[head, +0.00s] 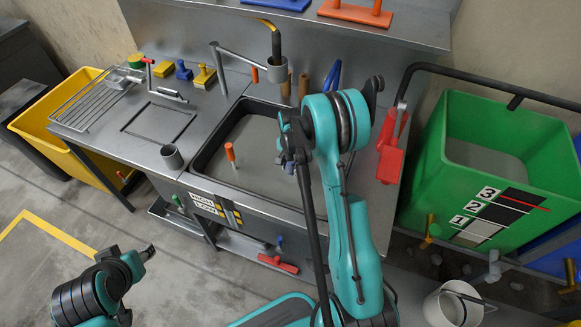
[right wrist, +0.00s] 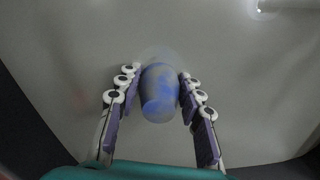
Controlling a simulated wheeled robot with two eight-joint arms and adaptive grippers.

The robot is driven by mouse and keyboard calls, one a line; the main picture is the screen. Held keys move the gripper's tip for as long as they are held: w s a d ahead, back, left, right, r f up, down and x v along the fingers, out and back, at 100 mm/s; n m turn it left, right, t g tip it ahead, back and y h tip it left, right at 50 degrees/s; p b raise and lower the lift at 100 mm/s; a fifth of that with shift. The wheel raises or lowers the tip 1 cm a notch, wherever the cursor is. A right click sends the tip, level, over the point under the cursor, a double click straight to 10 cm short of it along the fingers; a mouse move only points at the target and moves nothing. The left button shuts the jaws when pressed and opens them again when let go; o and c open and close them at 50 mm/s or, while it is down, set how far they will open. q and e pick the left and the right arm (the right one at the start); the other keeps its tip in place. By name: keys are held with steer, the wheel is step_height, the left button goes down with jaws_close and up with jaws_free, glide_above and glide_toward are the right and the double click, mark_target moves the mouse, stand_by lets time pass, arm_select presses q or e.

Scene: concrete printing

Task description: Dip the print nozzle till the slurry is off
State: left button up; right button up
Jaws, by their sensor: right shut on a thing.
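The print nozzle (right wrist: 160,92) is blue with grey slurry patches over its side. My right gripper (right wrist: 160,88) is shut on it, with a finger on each side. In the head view my right gripper (head: 287,160) hangs over the sink basin (head: 203,160), and little of the nozzle shows there. The basin holds a flat grey surface (head: 258,140). A pale round mark shows at the nozzle's far end in the right wrist view; I cannot tell whether the tip is under the surface. My left gripper (head: 147,254) is at the lower left, away from the sink, its fingers unclear.
An orange-handled tool (head: 231,155) stands in the basin, left of my right gripper. A tap (head: 277,68) rises behind. A red tool (head: 390,160) lies at the right rim. A green bin (head: 437,150) stands right, a grey cup (head: 172,157) left.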

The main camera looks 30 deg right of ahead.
stand_by(0.5)
steer(key=shift+w+a, duration=0.65)
steer(key=shift+w, duration=0.15)
steer(key=shift+s+d, duration=0.1)
steer(key=shift+s, duration=0.05)
steer(key=shift+s+d+b, duration=0.35)
steer(key=shift+s+d, duration=0.2)
steer(key=shift+s, duration=0.1)
steer(key=shift+w+a, duration=0.65)
steer(key=shift+w, duration=0.15)
